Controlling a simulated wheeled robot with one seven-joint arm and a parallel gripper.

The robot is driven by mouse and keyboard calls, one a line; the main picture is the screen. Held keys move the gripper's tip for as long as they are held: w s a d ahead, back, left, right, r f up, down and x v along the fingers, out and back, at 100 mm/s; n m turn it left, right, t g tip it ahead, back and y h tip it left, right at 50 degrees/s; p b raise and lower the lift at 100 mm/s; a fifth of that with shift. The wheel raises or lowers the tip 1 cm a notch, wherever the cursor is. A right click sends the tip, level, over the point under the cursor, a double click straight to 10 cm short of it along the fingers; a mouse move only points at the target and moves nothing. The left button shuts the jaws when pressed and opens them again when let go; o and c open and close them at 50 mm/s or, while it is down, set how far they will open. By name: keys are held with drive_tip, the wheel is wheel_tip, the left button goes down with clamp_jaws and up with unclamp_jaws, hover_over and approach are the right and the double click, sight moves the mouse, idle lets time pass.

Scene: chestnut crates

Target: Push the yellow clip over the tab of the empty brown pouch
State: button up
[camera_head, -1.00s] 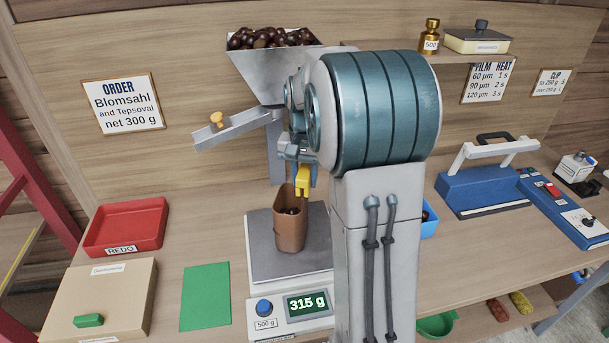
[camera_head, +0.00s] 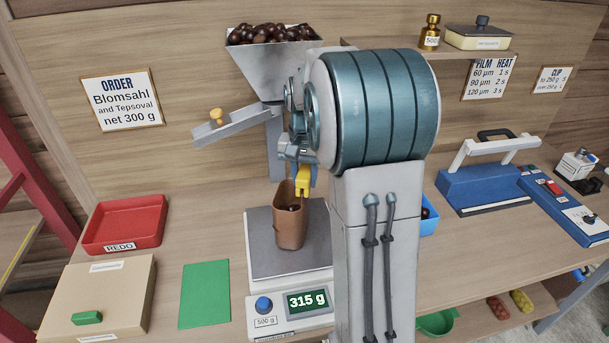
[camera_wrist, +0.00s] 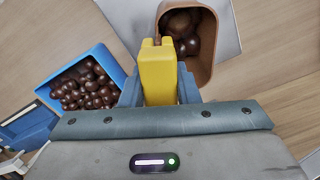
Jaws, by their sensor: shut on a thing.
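The brown pouch (camera_head: 291,232) stands upright on the scale's plate, and it is not empty. Several dark chestnuts lie in it, clearest in the wrist view (camera_wrist: 204,65). My gripper (camera_wrist: 158,90) is shut on the yellow clip (camera_wrist: 158,72), which also shows in the head view (camera_head: 304,181). The clip is at the pouch's rim, at its upper right in the head view. A small brown nub, perhaps the tab, shows at the clip's far end in the wrist view. I cannot tell whether the clip is around it. My arm hides part of the gripper in the head view.
The scale (camera_head: 261,259) reads 315 g. A chute (camera_head: 238,128) and a hopper (camera_head: 262,78) of chestnuts stand behind the pouch. A blue bin (camera_wrist: 113,62) of chestnuts is close beside the gripper. A red REDO tray (camera_head: 125,244) and green mat (camera_head: 204,296) lie left.

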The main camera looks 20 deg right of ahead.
drive_tip(key=shift+f+b, duration=0.7)
drive_tip(key=shift+f, duration=0.4)
idle(0.3)
drive_tip(key=o, duration=1)
drive_tip(key=shift+r, duration=0.1)
wheel_tip(320, 180, up, 14)
drive_tip(key=b, duration=0.1)
drive_tip(key=s+a+f+n+t, duration=0.1)
drive_tip(key=s+a+f+n, duration=0.1)
drive_tip(key=s, duration=0.5)
drive_tip(key=s+a+f+n+t, duration=0.1)
drive_tip(key=s+a+f+n, duration=0.1)
drive_tip(key=s+a+f, duration=0.3)
drive_tip(key=s+a+f+n+t, duration=0.1)
drive_tip(key=s+a+f+n, duration=0.1)
drive_tip(key=s, duration=0.8)
drive_tip(key=shift+a+f+n+t, duration=0.2)
drive_tip(key=shift+a+f, duration=0.15)
drive_tip(key=shift+f, duration=0.25)
drive_tip(key=shift+a+f+n+t, duration=0.1)
drive_tip(key=shift+a+f+n, duration=0.15)
drive_tip(key=shift+f, duration=0.3)
